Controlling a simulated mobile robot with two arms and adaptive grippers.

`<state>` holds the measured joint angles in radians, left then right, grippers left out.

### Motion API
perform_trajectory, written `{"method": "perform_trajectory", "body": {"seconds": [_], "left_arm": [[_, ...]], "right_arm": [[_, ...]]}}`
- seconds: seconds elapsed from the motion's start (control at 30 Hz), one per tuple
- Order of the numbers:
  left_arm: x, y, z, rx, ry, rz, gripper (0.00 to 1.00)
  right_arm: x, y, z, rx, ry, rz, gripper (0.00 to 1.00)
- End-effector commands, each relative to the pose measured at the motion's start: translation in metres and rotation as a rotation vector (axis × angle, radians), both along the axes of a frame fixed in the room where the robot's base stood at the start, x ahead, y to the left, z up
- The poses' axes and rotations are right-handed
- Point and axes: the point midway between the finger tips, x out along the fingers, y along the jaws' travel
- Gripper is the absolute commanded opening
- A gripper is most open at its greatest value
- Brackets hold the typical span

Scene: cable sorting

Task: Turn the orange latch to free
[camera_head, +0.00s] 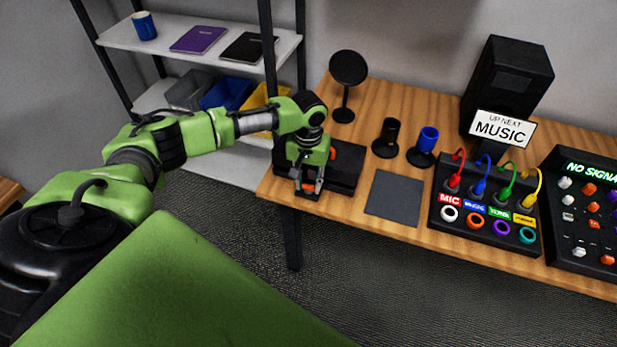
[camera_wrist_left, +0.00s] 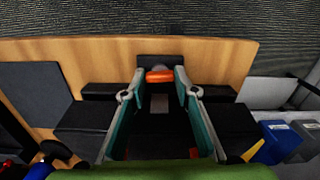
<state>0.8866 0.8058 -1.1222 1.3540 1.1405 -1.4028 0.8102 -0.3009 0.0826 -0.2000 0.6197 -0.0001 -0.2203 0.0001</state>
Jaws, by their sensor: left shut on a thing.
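The orange latch (camera_wrist_left: 159,76) shows in the left wrist view as a short orange bar lying crosswise between my fingertips, at a black block. In the head view, an orange part (camera_head: 307,187) shows low between the fingers. My left gripper (camera_head: 309,188) points down at the black device (camera_head: 345,172) on the table's left end. In the left wrist view my left gripper (camera_wrist_left: 158,78) has its two fingers on either side of the latch, shut on it. The fingers partly hide the latch in the head view. My right gripper is in neither view.
Right of the device lie a dark square mat (camera_head: 395,197), a cable panel (camera_head: 487,215) and a mixer (camera_head: 590,215). Behind stand a round black stand (camera_head: 347,82) and two small holders, one with a blue cylinder (camera_head: 428,139). Shelves (camera_head: 190,40) stand at left.

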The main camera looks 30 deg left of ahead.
Motion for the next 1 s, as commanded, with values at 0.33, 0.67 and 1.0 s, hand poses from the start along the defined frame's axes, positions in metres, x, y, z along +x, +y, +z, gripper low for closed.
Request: {"method": "perform_trajectory", "body": {"seconds": [0.33,0.67,1.0], "left_arm": [[-0.0001,0.0004,0.0,0.001,0.0,-0.113,0.06],[0.0,0.0003,0.0001,0.001,0.0,-0.112,0.44],[0.0007,0.0002,0.0066,-0.001,-0.001,-0.111,0.44]], "right_arm": [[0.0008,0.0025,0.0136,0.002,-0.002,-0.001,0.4],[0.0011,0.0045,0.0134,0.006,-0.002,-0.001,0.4],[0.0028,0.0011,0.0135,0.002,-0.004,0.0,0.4]]}}
